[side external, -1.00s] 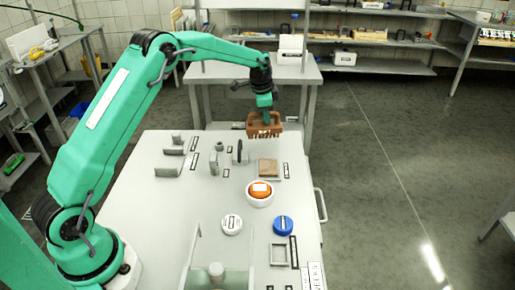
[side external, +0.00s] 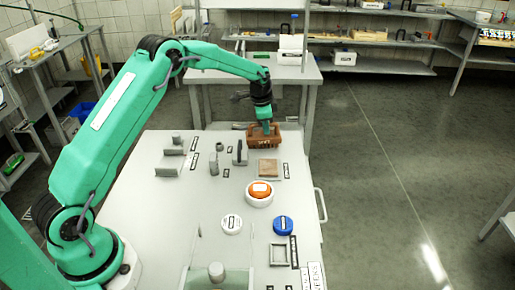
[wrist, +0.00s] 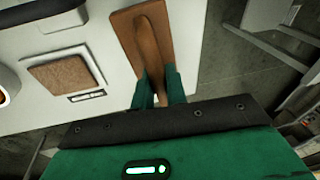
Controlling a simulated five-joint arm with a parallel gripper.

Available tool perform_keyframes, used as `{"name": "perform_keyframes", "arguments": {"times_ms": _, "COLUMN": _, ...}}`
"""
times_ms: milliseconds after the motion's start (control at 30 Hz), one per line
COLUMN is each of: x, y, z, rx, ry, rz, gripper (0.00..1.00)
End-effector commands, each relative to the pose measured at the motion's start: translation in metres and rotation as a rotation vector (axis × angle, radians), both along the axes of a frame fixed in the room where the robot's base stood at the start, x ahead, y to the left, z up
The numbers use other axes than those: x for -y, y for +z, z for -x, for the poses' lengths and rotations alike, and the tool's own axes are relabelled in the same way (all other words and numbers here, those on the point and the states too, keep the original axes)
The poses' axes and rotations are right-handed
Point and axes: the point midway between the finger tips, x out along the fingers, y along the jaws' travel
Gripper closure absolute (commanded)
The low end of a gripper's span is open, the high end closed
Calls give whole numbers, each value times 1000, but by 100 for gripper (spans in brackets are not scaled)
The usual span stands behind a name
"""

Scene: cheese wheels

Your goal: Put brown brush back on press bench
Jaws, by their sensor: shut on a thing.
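The brown brush (side external: 288,138) is held in my gripper (side external: 266,131) at the far right end of the pale bench (side external: 150,205). The brush is roughly level, with its bristle side down. I cannot tell whether it touches the bench top. In the wrist view my gripper (wrist: 159,90) has its two green fingers shut on the brush's raised handle. The brush (wrist: 124,33) lies over the pale bench top (wrist: 98,28) near its edge there.
A square brown pad (side external: 268,167) lies nearer on the bench, with an orange-topped round piece (side external: 260,189) in front of it. A white disc (side external: 232,224) and a blue disc (side external: 283,225) lie nearer still. Grey uprights (side external: 214,163) stand to the left.

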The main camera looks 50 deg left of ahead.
Motion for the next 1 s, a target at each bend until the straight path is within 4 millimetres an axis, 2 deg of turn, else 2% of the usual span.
{"name": "perform_keyframes", "arguments": {"times_ms": 67, "x": 0, "y": -2, "z": 0, "rx": 0, "ry": 0, "rz": 0, "gripper": 100}}
{"name": "perform_keyframes", "arguments": {"times_ms": 100, "x": 0, "y": -2, "z": 0, "rx": -1, "ry": 0, "rz": 0, "gripper": 80}}
{"name": "perform_keyframes", "arguments": {"times_ms": 200, "x": 0, "y": -2, "z": 0, "rx": -1, "ry": 0, "rz": 0, "gripper": 64}}
{"name": "perform_keyframes", "arguments": {"times_ms": 667, "x": 0, "y": 4, "z": 0, "rx": 1, "ry": 0, "rz": 0, "gripper": 64}}
{"name": "perform_keyframes", "arguments": {"times_ms": 867, "x": 1, "y": 23, "z": 4, "rx": 1, "ry": 0, "rz": 0, "gripper": 64}}
{"name": "perform_keyframes", "arguments": {"times_ms": 1000, "x": 1, "y": 43, "z": 8, "rx": 3, "ry": 0, "rz": 0, "gripper": 64}}
